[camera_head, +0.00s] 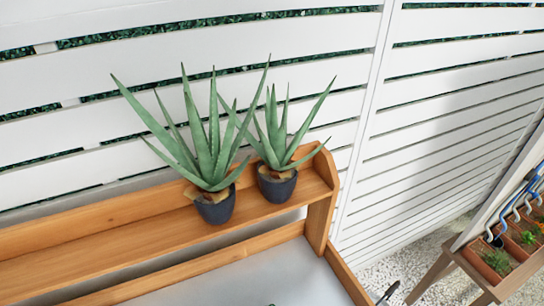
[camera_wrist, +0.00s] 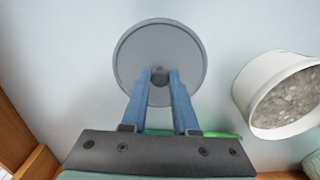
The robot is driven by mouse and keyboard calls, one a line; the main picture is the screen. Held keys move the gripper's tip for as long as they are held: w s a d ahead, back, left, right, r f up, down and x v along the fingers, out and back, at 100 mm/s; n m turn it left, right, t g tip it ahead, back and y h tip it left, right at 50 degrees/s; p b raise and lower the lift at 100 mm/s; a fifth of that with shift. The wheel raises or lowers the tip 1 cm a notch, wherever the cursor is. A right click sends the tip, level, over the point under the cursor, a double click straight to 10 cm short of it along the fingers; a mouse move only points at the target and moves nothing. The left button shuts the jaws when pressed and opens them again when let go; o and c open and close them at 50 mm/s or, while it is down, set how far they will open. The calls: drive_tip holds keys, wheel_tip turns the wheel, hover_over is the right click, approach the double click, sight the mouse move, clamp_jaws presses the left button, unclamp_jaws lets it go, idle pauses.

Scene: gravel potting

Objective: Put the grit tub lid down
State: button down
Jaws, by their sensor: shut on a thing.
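The grit tub lid (camera_wrist: 135,62) is a round grey disc with a small dark knob in its middle, seen in the wrist view. My gripper (camera_wrist: 160,78) is shut on the lid's knob, with its two blue fingers either side of it. The lid is over a pale grey surface (camera_wrist: 75,50); I cannot tell whether it touches it. A white tub (camera_wrist: 245,97) holding grey grit stands open at the right of the wrist view, apart from the lid. Neither lid, tub nor gripper can be made out in the head view.
A green object (camera_wrist: 222,135) lies partly hidden behind my gripper. Wooden edges bound the surface at lower left. In the head view, two potted aloes (camera_head: 213,205) (camera_head: 277,183) stand on a wooden shelf (camera_head: 120,238) above the grey bench top (camera_head: 270,275).

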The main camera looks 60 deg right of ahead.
drive_tip(key=c, duration=0.7)
unclamp_jaws()
drive_tip(key=shift+f, duration=0.15)
